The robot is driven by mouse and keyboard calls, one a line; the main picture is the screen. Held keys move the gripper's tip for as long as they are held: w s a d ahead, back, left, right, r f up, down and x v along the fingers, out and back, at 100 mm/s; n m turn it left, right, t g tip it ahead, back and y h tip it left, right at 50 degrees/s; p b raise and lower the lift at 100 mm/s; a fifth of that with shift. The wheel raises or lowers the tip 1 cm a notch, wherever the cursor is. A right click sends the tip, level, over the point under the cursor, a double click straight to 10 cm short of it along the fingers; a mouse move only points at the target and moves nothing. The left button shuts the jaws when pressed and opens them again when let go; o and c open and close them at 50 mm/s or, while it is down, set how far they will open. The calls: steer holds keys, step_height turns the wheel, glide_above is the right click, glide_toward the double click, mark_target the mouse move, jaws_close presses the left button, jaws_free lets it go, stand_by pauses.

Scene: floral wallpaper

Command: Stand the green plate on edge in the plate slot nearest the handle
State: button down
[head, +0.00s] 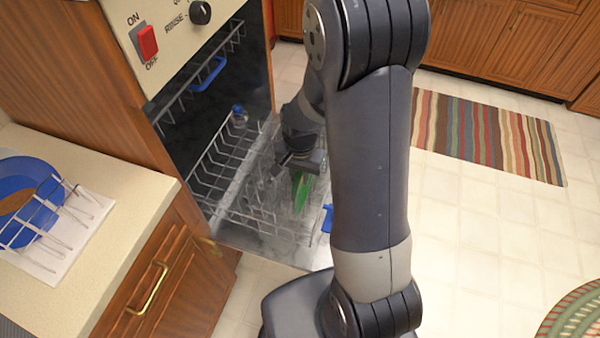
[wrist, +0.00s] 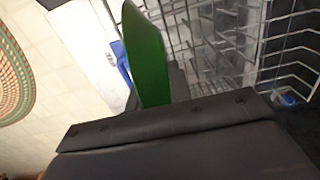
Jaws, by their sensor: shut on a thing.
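The green plate (head: 302,190) is held on edge, roughly upright, over the pulled-out lower dishwasher rack (head: 250,205). My gripper (head: 300,165) is shut on its upper part. In the wrist view the green plate (wrist: 147,58) rises beyond the dark gripper body, and the fingertips are mostly hidden. The rack's blue handle (head: 327,217) is close to the plate, on its right in the head view and its left in the wrist view (wrist: 123,72). I cannot tell whether the plate sits in a slot or is above the tines.
A blue-capped item (head: 239,117) stands in the rack's back corner. The upper rack has a blue handle (head: 208,74). A blue plate (head: 28,185) rests in a wire holder on the left counter (head: 85,250). Striped rug (head: 490,135) and open floor lie right.

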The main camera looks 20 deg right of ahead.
steer(key=shift+f+b, duration=1.9)
steer(key=shift+f, duration=0.7)
steer(key=c, duration=1.2)
jaws_free()
steer(key=shift+r, duration=0.1)
step_height(320, 180, up, 11)
steer(key=shift+f+p, duration=0.15)
steer(key=shift+p, duration=0.35)
steer(key=shift+f, duration=0.1)
